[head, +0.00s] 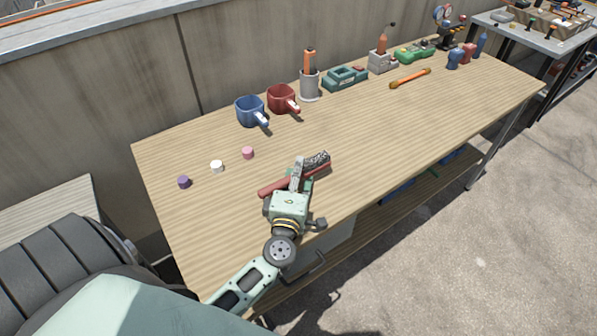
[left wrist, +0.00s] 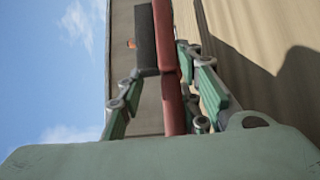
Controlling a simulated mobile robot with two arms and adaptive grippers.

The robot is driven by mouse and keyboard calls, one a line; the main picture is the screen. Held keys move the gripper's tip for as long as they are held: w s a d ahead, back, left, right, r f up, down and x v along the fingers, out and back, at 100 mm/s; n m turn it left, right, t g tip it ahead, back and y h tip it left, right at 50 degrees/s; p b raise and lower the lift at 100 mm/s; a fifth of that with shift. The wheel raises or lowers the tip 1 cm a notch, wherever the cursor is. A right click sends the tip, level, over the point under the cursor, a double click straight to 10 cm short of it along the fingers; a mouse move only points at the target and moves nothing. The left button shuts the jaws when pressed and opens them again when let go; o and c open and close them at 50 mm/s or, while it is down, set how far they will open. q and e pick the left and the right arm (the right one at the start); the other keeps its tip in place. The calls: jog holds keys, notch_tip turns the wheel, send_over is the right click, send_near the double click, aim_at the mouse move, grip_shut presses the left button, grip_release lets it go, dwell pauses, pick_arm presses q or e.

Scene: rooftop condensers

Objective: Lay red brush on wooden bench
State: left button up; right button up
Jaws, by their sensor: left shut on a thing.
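The red brush (head: 273,187) has a red handle and a dark bristle block. My left gripper (head: 299,180) is shut on its handle over the near part of the wooden bench (head: 385,125). In the left wrist view the brush (left wrist: 164,35) runs up between the fingers (left wrist: 165,85), bristles on its left side. The bench top (left wrist: 245,50) fills the right of that view, with a dark shadow on it. I cannot tell whether the brush touches the bench. My right gripper is not in view.
Purple (head: 183,182), white (head: 217,166) and pink (head: 248,153) pieces lie left of the brush. Tools line the back. The bench middle, right of the brush, is clear.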

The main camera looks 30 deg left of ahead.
pick_arm(q)
jog(key=o, duration=1.3)
jog(key=shift+c, duration=0.2)
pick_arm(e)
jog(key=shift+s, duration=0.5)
pick_arm(q)
jog(key=shift+r, duration=0.3)
notch_tip(320, 180, up, 10)
jog(key=shift+f, duration=0.25)
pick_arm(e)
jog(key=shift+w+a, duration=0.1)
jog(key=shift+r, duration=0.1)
